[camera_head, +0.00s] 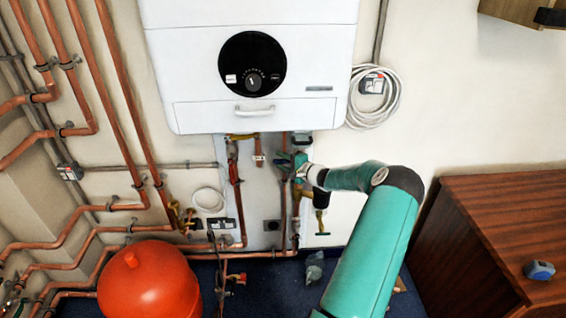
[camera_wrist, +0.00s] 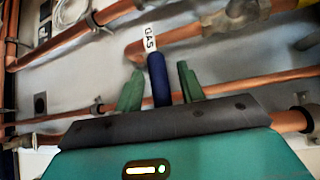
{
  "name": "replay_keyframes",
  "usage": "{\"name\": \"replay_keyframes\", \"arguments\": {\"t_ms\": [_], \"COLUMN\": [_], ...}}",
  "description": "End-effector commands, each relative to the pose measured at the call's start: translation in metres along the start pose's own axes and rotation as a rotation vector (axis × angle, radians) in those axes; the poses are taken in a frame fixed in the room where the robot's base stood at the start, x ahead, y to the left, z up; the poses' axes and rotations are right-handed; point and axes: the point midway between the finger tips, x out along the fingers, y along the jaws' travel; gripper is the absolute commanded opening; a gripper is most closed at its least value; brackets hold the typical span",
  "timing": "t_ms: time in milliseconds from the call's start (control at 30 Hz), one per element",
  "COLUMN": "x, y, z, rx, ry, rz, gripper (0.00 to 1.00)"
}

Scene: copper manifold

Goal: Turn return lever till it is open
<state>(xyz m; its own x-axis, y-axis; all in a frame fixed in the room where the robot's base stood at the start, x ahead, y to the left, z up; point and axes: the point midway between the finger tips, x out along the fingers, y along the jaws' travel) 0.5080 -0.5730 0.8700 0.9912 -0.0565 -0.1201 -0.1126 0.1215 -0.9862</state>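A dark blue lever handle (camera_wrist: 158,80) stands between the two green fingers of my gripper (camera_wrist: 159,88) in the wrist view. The fingers are apart, with a gap visible on each side of the handle. A white tag reading GAS (camera_wrist: 150,38) shows just beyond the handle's end. I cannot tell whether this handle is the return lever; no return label is readable. In the head view my gripper (camera_head: 290,165) is among the valves below the white boiler, and the handle between its fingers is too small to make out.
The boiler (camera_head: 250,75) hangs above my gripper. Copper pipes (camera_wrist: 230,98) run close behind and beside the fingers in the wrist view. A red tank (camera_head: 150,285) stands at lower left. A wooden cabinet (camera_head: 490,230) stands at right. Coiled white cable (camera_head: 375,98) hangs beside the boiler.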

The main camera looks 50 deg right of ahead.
Motion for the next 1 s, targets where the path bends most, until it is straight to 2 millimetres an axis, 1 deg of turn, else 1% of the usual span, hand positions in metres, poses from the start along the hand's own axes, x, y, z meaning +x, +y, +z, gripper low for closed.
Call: {"name": "replay_keyframes", "arguments": {"t_ms": [100,167,300,333,733,1000], "x": [-0.001,-0.001,-0.001,-0.001,0.000,0.001], "y": [0.000,0.000,0.000,0.000,0.002,0.011], "z": [0.000,0.000,0.000,0.000,0.000,-0.004], "rx": [0.000,0.000,0.000,0.000,-0.023,-0.121], "ry": [0.000,0.000,0.000,0.000,0.005,0.027], "rz": [0.000,0.000,0.000,0.000,0.023,0.119], "gripper": [0.39,0.29,0.01,0.00,0.00,0.00]}}
